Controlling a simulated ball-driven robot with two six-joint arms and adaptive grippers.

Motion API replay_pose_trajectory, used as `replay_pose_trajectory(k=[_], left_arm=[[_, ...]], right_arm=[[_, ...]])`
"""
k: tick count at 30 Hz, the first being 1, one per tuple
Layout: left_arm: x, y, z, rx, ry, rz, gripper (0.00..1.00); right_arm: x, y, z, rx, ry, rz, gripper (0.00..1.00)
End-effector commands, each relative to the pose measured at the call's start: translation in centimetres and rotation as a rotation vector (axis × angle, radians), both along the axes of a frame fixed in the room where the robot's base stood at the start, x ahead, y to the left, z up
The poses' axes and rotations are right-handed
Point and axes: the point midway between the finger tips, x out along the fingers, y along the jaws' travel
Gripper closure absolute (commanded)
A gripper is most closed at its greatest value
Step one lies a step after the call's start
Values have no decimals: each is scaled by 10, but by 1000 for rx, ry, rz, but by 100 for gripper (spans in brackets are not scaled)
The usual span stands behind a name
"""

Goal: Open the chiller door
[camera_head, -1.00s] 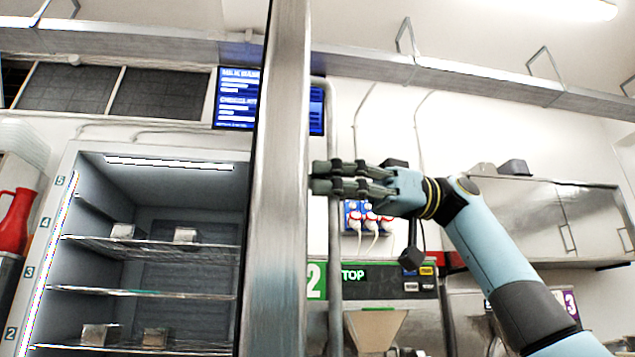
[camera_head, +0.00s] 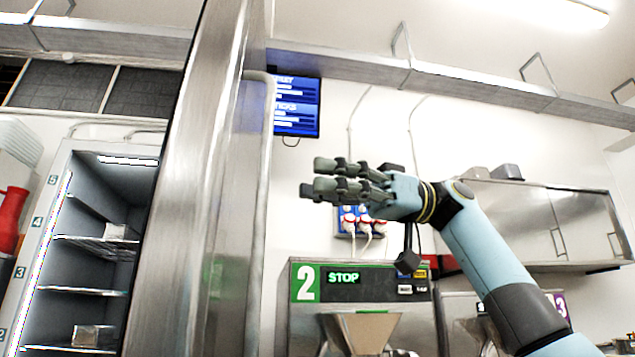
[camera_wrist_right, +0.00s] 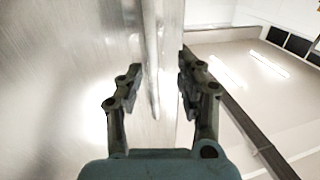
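The chiller (camera_head: 62,155) stands at the left of the head view with its lit inside and wire shelves showing. Its steel door (camera_head: 185,190) stands open, and hides the right part of the opening. A vertical tube handle (camera_head: 262,130) runs along the right side of the door. My right gripper (camera_head: 308,178) points left, apart from the handle and to its right. In the right wrist view, the fingers of the right gripper (camera_wrist_right: 160,75) are spread, with the steel bar of the handle (camera_wrist_right: 152,55) showing between them. My left gripper is out of view.
A batch freezer marked 2 (camera_head: 362,283) and its hopper (camera_head: 358,330) stand below the right gripper. Plugs and sockets (camera_head: 360,220) are on the wall behind it. A blue screen (camera_head: 297,107) hangs above. A red jug (camera_head: 12,215) is at the far left.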

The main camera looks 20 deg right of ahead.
Motion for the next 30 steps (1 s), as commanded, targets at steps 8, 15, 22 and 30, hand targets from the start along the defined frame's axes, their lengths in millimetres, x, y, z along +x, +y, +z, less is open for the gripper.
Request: replay_pose_trajectory(k=[8,15,22,30], left_arm=[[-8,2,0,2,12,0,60],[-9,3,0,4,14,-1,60],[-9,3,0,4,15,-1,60],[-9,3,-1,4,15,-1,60]], right_arm=[[1,-58,-1,-1,5,-5,63],[0,-98,-2,0,5,0,63],[0,-109,-2,1,4,2,63],[6,-108,-6,6,20,-11,76]])
